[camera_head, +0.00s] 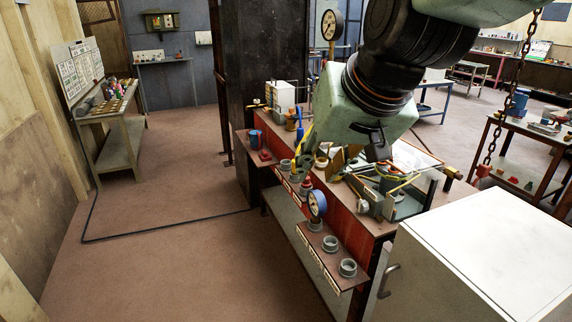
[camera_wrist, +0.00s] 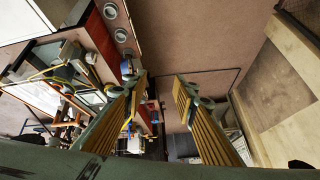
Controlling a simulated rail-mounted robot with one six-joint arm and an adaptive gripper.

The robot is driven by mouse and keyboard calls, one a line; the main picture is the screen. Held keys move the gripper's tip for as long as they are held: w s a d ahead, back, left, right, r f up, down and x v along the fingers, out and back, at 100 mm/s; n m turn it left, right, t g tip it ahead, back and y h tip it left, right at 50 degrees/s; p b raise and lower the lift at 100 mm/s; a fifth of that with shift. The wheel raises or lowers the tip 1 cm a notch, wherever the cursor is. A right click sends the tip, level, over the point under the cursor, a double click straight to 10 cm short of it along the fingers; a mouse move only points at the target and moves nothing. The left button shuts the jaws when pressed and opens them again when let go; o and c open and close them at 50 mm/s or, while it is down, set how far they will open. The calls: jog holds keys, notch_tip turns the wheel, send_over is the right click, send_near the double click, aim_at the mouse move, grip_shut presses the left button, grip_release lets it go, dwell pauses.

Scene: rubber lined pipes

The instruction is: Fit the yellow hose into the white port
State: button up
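My gripper (camera_wrist: 161,82) is open in the wrist view, its two ribbed tan fingers wide apart with only floor showing between them. In the head view my arm hangs over the cluttered workbench, and its end partly hides the bench's middle. A thin yellow hose (camera_head: 404,183) curves over a frame on the bench, to the right of and below my wrist. It also shows in the wrist view (camera_wrist: 46,73), left of the fingers and apart from them. A pale round fitting (camera_head: 363,206) sits near the hose; I cannot tell whether it is the white port.
Grey rings (camera_head: 348,267) and a blue-rimmed gauge (camera_head: 317,204) stand along the bench's front ledge. A white cabinet (camera_head: 485,255) fills the lower right. A dark pillar (camera_head: 252,95) rises behind the bench. A chain (camera_head: 497,120) hangs at right. The floor at left is mostly clear.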

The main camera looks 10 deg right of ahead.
jog(key=w+a+f+m+t+h+p, duration=0.1)
jog(key=w+f+t, duration=0.15)
jog(key=w, duration=1.05)
jog(key=w+a+f+m+t+h+p, duration=0.15)
jog(key=w+f, duration=0.25)
jog(key=w, duration=0.9)
jog(key=w+a+f+m+t+p, duration=0.1)
jog(key=w+a+f, duration=0.15)
jog(key=w, duration=1.05)
jog(key=w+d+f+m+t+h+p, duration=0.1)
jog(key=w+d+f+m+t+h, duration=0.15)
jog(key=w+f, duration=0.6)
jog(key=h+p, duration=0.2)
jog(key=h, duration=0.4)
send_near(293, 168)
jog(key=shift+s, duration=1.05)
jog(key=shift+a+f+t, duration=0.3)
jog(key=shift+f+t, duration=0.1)
jog(key=shift+t, duration=0.05)
jog(key=shift+x, duration=4.25)
